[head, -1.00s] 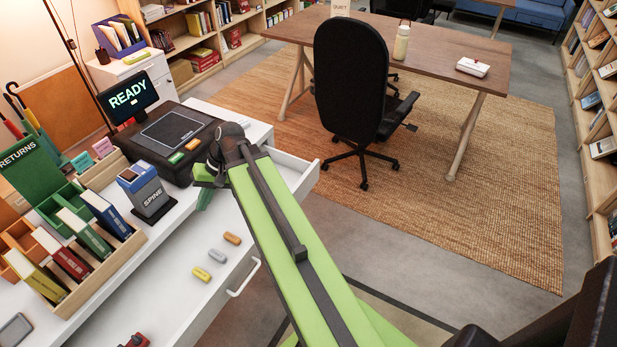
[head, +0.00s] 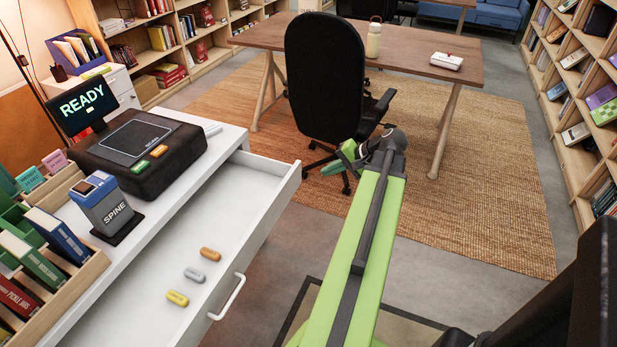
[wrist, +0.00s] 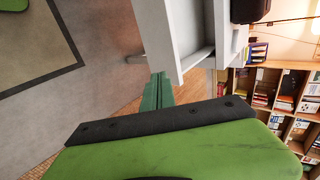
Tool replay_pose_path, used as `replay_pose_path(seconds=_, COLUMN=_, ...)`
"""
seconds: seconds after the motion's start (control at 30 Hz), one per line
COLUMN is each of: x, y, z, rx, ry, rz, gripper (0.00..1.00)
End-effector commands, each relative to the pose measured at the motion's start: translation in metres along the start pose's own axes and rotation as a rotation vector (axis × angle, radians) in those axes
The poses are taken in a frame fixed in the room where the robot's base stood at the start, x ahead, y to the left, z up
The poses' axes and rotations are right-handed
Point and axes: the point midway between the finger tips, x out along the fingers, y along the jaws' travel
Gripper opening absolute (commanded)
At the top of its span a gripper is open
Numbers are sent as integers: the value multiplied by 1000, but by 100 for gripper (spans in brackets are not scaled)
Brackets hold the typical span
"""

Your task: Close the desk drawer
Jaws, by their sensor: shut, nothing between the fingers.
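The desk drawer (head: 250,192) stands open from the white desk (head: 160,200) in the head view. Its front panel (head: 270,230) faces right and carries a white bar handle (head: 229,299). An orange, a grey and a yellow small piece (head: 177,298) lie inside it. My gripper (head: 338,164) is shut and empty, to the right of the drawer's far front corner, outside the drawer. In the wrist view its green fingers (wrist: 157,92) show close to the drawer's pale panel (wrist: 158,35); I cannot tell whether they touch.
A black office chair (head: 338,80) stands just behind my gripper, before a wooden table (head: 410,55). A scanner labelled SPINE (head: 108,205) and a crate of books (head: 85,270) are on the desk. Bookshelves (head: 575,120) line the right.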

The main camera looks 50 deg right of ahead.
Motion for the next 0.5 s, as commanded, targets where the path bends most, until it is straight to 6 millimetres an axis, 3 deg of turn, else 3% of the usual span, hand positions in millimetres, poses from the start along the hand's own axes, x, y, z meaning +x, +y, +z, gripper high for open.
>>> replay_pose_path(seconds=0.43, x=97, y=7, z=0, rx=-1, ry=-1, rz=1, gripper=0)
replay_pose_path(seconds=0.5, x=102, y=-6, z=0, rx=-2, ry=-2, rz=0, gripper=0)
